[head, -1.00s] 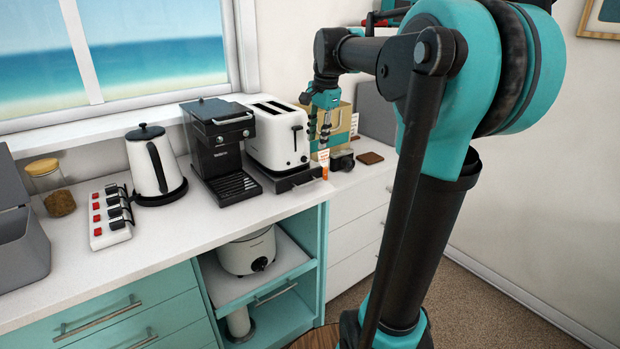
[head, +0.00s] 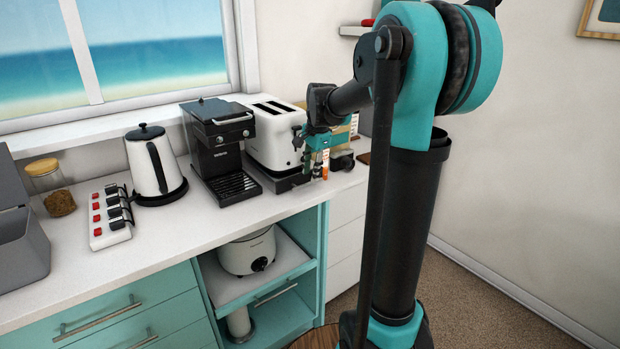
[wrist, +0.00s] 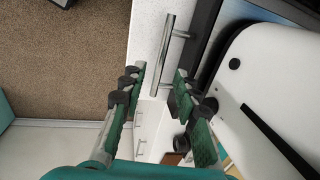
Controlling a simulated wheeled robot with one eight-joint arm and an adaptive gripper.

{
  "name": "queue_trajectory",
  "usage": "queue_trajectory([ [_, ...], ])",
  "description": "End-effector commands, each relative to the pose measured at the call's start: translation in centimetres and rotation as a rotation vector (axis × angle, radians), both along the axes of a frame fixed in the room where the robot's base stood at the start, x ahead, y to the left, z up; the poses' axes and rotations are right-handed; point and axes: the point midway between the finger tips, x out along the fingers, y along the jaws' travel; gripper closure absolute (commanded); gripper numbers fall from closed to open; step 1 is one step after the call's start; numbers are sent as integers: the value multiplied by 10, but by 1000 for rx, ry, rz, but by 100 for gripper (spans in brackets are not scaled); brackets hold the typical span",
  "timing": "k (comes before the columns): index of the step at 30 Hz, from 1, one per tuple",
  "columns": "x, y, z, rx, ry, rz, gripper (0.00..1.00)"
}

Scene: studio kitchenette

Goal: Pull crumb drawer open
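The white toaster (head: 274,140) stands on a dark base (head: 288,182) at the back right of the counter. The crumb drawer (wrist: 205,35) is a dark front below the toaster in the wrist view, with a silver bar handle (wrist: 164,56). My gripper (head: 316,170) is beside the toaster's right end in the head view, low over the counter. In the wrist view my gripper (wrist: 158,88) is open and empty, with the handle showing in the gap between its fingers. The distance from fingertips to handle is hard to tell. In the head view the handle is not clear.
A black coffee machine (head: 220,148) stands left of the toaster. A dark object (head: 342,161) and a brown coaster (head: 364,158) lie right of my gripper. The counter's front edge is close; the floor (wrist: 65,70) beyond it is clear.

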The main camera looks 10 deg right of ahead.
Motion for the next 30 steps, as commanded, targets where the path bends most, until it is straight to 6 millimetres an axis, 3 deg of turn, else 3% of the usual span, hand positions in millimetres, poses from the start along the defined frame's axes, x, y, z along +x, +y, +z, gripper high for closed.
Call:
queue_trajectory([
  [6,4,2,-23,0,0,0,69],
  [17,5,2,-28,0,0,0,69],
  [25,5,2,-28,0,0,0,100],
  [30,5,2,-28,0,0,0,100],
])
